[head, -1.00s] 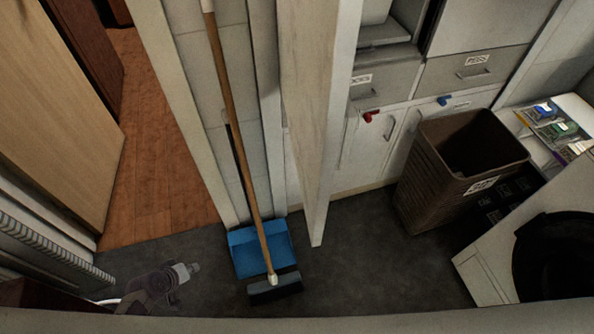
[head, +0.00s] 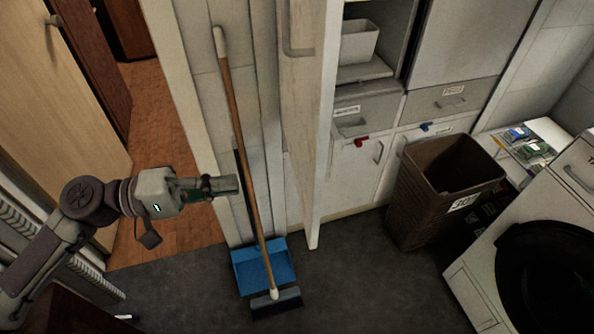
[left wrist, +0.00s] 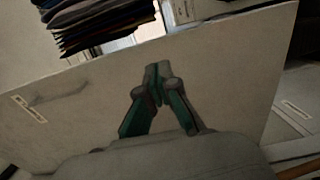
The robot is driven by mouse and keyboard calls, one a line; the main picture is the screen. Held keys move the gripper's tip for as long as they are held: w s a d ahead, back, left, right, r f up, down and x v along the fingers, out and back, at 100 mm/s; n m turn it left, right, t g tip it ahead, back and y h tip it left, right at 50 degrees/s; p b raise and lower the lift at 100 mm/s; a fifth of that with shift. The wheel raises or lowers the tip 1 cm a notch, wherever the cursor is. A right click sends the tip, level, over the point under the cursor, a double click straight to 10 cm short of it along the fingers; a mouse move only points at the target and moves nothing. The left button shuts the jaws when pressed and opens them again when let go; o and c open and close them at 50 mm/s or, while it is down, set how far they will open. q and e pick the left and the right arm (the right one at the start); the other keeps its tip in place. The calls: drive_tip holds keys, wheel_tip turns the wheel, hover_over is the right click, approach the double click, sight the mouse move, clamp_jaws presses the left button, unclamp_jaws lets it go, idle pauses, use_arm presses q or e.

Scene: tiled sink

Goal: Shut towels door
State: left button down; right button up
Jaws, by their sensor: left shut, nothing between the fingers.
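A tall pale cabinet door (head: 306,130) stands open and juts toward me in the head view, with a handle on its left face. In the left wrist view a pale door panel (left wrist: 90,110) with a handle and a small label at its left fills most of the picture. A stack of folded towels (left wrist: 95,22) shows above the panel's top edge. My left gripper (head: 232,186) is shut and empty, left of the door and the broom in the head view. Its closed fingers (left wrist: 158,85) show against the panel; contact cannot be told. My right gripper is out of view.
A broom (head: 240,130) and blue dustpan (head: 264,266) stand between my left gripper and the door. A brown bin (head: 438,195) stands right of the door, with a white washing machine (head: 500,235) at the far right. Dark floor (head: 345,285) is clear in front.

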sight(313, 173)
use_arm(q)
drive_tip(key=d+p, duration=0.1)
drive_tip(key=d, duration=0.2)
drive_tip(key=w+d+p, duration=0.1)
drive_tip(key=d+p, duration=0.1)
drive_tip(key=d, duration=0.2)
drive_tip(key=w+d+p, duration=0.1)
drive_tip(key=d+p, duration=0.1)
drive_tip(key=d, duration=0.2)
drive_tip(key=shift+r, duration=0.2)
drive_tip(key=shift+d+f, duration=0.2)
drive_tip(key=shift+d, duration=0.2)
drive_tip(key=shift+w, duration=0.1)
